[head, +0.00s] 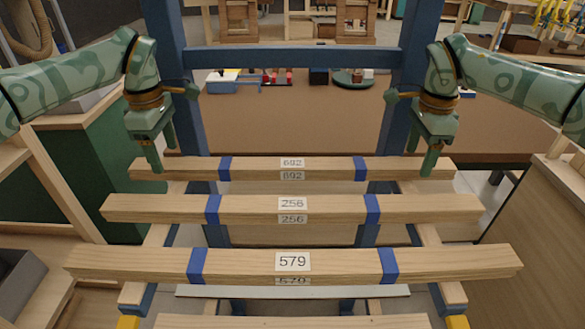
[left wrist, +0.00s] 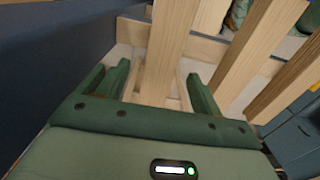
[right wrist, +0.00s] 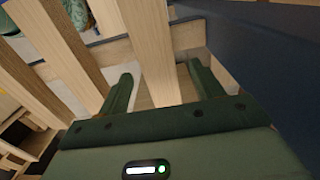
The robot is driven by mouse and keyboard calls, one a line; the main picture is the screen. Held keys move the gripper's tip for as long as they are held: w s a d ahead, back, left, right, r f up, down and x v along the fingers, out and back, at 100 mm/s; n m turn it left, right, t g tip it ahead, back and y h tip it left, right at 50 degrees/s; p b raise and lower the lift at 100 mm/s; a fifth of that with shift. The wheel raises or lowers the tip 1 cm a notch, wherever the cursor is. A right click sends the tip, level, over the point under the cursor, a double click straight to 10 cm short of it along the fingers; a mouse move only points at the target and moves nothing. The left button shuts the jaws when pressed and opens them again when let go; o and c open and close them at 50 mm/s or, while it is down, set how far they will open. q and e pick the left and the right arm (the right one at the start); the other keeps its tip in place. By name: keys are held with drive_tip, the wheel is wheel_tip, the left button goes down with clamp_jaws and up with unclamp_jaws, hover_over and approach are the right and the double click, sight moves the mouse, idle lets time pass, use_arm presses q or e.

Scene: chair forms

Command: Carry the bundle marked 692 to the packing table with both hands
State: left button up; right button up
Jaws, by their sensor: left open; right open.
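The bundle marked 692 (head: 262,169) is a long pale wooden bar with two blue bands and white labels. It lies across the rack as the farthest of the marked bundles. My left gripper (head: 163,155) is open at its left end, and my right gripper (head: 421,155) is open at its right end. In the left wrist view a wooden bar (left wrist: 171,45) runs between the open fingers (left wrist: 160,88). In the right wrist view a bar (right wrist: 150,50) also runs between the open fingers (right wrist: 162,88). I cannot tell whether the fingers touch it.
Bundles marked 256 (head: 250,208) and 579 (head: 235,262) lie nearer on the rack. A blue crossbar (head: 290,57) and blue posts stand behind bundle 692. Beyond is a brown surface (head: 290,120) with small items at its far edge; I cannot tell if it is the packing table.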

sight(167, 162)
use_arm(q)
drive_tip(key=shift+f, duration=1.85)
use_arm(e)
drive_tip(key=shift+f, duration=1.15)
use_arm(q)
drive_tip(key=shift+c, duration=0.3)
use_arm(e)
drive_tip(key=shift+c, duration=0.3)
use_arm(q)
clamp_jaws()
use_arm(e)
clamp_jaws()
